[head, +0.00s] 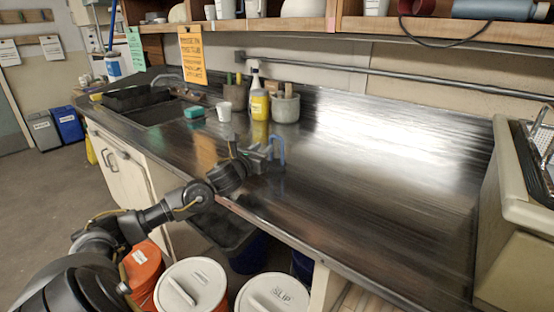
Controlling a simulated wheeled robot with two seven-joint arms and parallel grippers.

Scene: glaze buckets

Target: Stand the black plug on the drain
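My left gripper (277,153) is over the front middle of the dark metal counter (350,170), with its arm coming in from the lower left. Its fingers look bluish and small, and I cannot tell whether they are open or shut or hold anything. The sink basin (160,112) is at the left end of the counter, well left of and behind the gripper. I cannot make out the black plug or the drain; the basin floor shows only in part. My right gripper is out of view.
A black tray (135,97) sits by the sink. Lidded buckets (191,288) are below the front edge. The counter's right half is clear.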

